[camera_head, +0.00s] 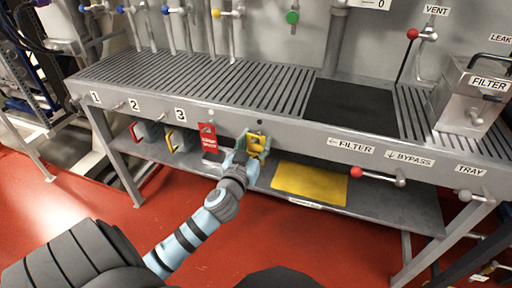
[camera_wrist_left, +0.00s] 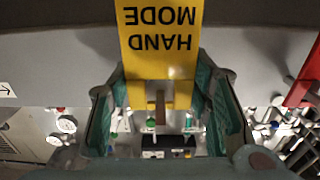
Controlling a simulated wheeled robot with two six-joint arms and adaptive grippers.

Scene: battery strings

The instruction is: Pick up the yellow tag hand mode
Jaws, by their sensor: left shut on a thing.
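The yellow tag (camera_head: 256,143) is at the front face of the grey bench, right of a red tag (camera_head: 208,138). In the left wrist view the yellow tag (camera_wrist_left: 160,45) shows upside-down black letters reading HAND MODE. My left gripper (camera_head: 251,148) is at the bench front with its fingers around the tag. My right gripper is not in view.
The grey bench (camera_head: 150,98) has a slatted top and a black mat (camera_head: 352,106). A yellow panel (camera_head: 310,182) lies on the lower shelf. A red-knobbed valve lever (camera_head: 378,175) sticks out to the right. A metal filter box (camera_head: 468,95) stands at the right end. Red floor is open in front.

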